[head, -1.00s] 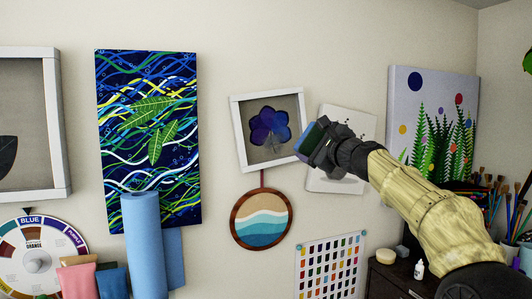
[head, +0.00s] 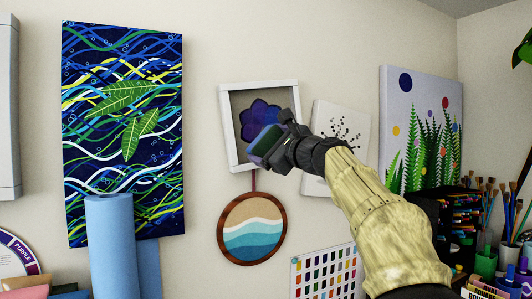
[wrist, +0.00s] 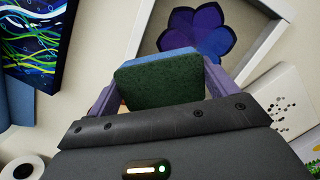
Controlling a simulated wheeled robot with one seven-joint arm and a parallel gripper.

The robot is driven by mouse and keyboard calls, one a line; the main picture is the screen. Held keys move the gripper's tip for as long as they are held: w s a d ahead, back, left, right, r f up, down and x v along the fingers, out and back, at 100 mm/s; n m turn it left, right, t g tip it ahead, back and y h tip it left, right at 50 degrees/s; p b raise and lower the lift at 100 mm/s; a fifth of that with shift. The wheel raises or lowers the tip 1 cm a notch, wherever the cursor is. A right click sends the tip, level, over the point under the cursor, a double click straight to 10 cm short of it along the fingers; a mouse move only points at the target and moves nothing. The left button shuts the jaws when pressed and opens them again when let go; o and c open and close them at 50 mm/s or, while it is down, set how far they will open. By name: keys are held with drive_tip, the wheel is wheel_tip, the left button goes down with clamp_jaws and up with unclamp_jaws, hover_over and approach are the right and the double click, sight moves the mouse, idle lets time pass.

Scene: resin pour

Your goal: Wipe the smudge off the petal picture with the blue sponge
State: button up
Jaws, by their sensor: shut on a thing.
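The petal picture is a blue-purple flower (head: 260,118) on grey in a white frame (head: 228,128), hung tilted on the wall; the flower also shows in the wrist view (wrist: 205,32). My gripper (head: 268,146) is shut on the blue sponge (wrist: 158,80), which has a dark green face and a blue edge. In the head view, gripper and sponge cover the picture's lower right part. In the wrist view the sponge sits below the flower, and I cannot tell whether it touches the picture. I see no clear smudge; the lower part is hidden.
A round wave plaque (head: 252,229) hangs just below the frame. A white splatter canvas (head: 345,120) is close on the right, behind my arm. A blue leaf canvas (head: 120,130) hangs left, with bare wall between. A cluttered shelf (head: 455,215) stands right.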

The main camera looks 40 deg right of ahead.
drive_tip(key=shift+s+a+r, duration=0.15)
drive_tip(key=shift+s+r, duration=0.05)
drive_tip(key=shift+w+d+r+p, duration=0.1)
drive_tip(key=shift+w+d+p, duration=0.05)
drive_tip(key=shift+w+p, duration=0.4)
drive_tip(key=shift+w+d+p, duration=0.15)
drive_tip(key=shift+w+p, duration=0.25)
drive_tip(key=shift+p, duration=0.25)
drive_tip(key=w+p, duration=0.2)
drive_tip(key=w, duration=0.1)
drive_tip(key=shift+w+d, duration=0.1)
drive_tip(key=shift+d, duration=0.25)
drive_tip(key=shift+w+d+f+p, duration=0.15)
drive_tip(key=shift+w+f+p, duration=0.05)
drive_tip(key=shift+w+p, duration=0.2)
drive_tip(key=shift+d, duration=0.1)
drive_tip(key=shift+w+p, duration=0.3)
drive_tip(key=shift+w, duration=0.05)
